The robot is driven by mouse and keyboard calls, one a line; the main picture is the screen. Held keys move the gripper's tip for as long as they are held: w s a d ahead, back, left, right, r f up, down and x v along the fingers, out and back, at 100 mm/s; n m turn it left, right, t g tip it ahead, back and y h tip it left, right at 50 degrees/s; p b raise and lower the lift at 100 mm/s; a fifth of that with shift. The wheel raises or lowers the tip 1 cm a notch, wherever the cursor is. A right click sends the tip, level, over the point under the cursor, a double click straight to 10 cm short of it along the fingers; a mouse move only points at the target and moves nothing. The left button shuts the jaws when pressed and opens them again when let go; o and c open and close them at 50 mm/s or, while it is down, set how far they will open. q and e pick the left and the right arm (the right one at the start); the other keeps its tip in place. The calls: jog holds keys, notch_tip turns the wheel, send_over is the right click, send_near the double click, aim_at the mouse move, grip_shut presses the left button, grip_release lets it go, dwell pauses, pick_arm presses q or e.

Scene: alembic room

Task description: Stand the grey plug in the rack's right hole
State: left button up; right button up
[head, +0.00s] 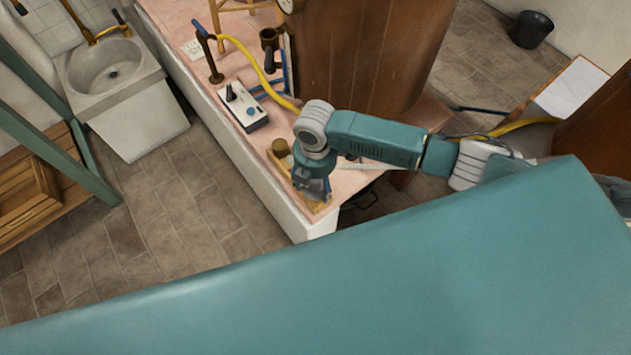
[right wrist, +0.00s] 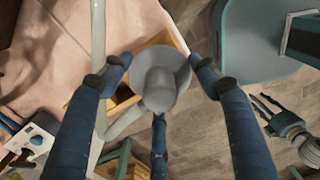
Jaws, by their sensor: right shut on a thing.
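My right gripper (head: 314,188) hangs over the wooden rack (head: 277,163) at the pink counter's near corner. In the right wrist view its blue fingers (right wrist: 160,85) are shut around the grey plug (right wrist: 158,88), a round disc with a narrower knob. The plug covers part of the rack (right wrist: 168,38); a dark opening (right wrist: 123,93) shows beside it. I cannot tell whether the plug touches the rack. A brown round piece (head: 281,147) stands at the rack's far end. My left gripper (right wrist: 266,106) shows at right in the wrist view, open and empty.
A large brown wooden body (head: 365,50) rises behind my arm. The counter edge is close to the rack.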

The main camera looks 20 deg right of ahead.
jog(key=shift+f+b, duration=0.35)
jog(key=shift+f, duration=0.5)
dwell(0.8)
jog(key=shift+f, duration=0.65)
dwell(1.9)
jog(key=o, duration=1.2)
jog(key=shift+o, duration=0.2)
jog(key=shift+r, duration=0.15)
jog(key=shift+r+p, duration=3.4)
jog(key=shift+p, duration=0.4)
